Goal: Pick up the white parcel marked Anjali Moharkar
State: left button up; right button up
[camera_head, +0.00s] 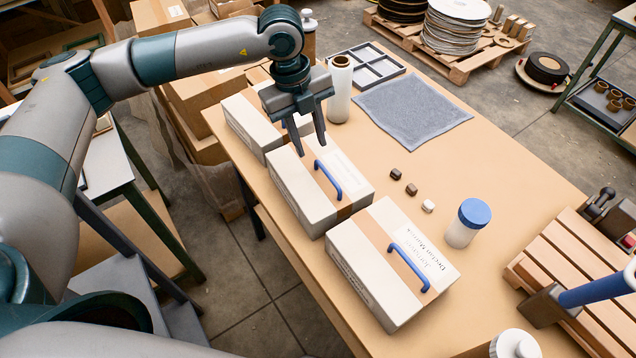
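Three white parcels with tan tape and blue handles stand in a row on the table. The near parcel (385,285) has a printed label that looks like "Declan"; I cannot read it surely. The middle parcel (300,195) has faint print on its top, too small and partly covered to read. The far parcel (250,125) is partly hidden behind my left arm, and its name does not show. My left gripper (309,149) points down above the far part of the middle parcel, fingers apart and empty, beyond its blue handle (328,180). My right gripper is out of view.
The tan table (500,175) carries a blue-lidded jar (467,223), small dark and white blocks, a grey cloth (410,108), a divided tray (367,68) and a wrap roll (340,90). A wooden slatted pallet (575,260) stands at the right. Cardboard boxes crowd behind the table.

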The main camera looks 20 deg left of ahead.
aim_at(318, 160)
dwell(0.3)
pick_arm(q)
jog(key=shift+w+d+f+b, duration=0.15)
jog(key=shift+d+f+b, duration=0.1)
jog(key=shift+f, duration=0.6)
jog(key=shift+w+d+f+b, duration=0.1)
jog(key=shift+f+b, duration=0.1)
jog(key=shift+f, duration=0.65)
jog(key=shift+w+d+f+b, duration=0.15)
jog(key=shift+d+f+b, duration=0.1)
jog(key=shift+f, duration=0.6)
grip_shut()
jog(key=shift+r, duration=0.15)
